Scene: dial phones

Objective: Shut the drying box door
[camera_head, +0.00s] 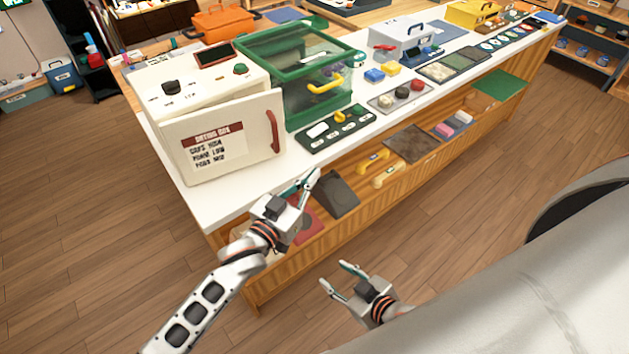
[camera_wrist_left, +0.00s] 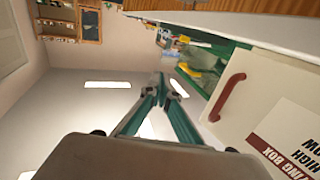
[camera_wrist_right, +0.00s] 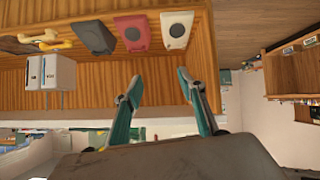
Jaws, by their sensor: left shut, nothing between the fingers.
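The drying box (camera_head: 190,95) is a white cabinet at the left end of the counter. Its white door (camera_head: 222,140), with a red label and a red handle (camera_head: 273,131), stands partly open toward the counter's front edge. The door (camera_wrist_left: 255,110) and red handle (camera_wrist_left: 227,97) also show in the left wrist view, sideways. My left gripper (camera_head: 308,183) is shut and empty, in front of and below the handle side of the door, apart from it. My right gripper (camera_head: 337,277) is open and empty, lower, in front of the counter's lower shelf.
A green-framed clear bin (camera_head: 300,75) stands right of the drying box. A dark tray (camera_head: 337,128) lies near the counter's front edge. The lower shelf holds phones and a dark mat (camera_head: 411,144). The wooden floor (camera_head: 90,230) at left is clear.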

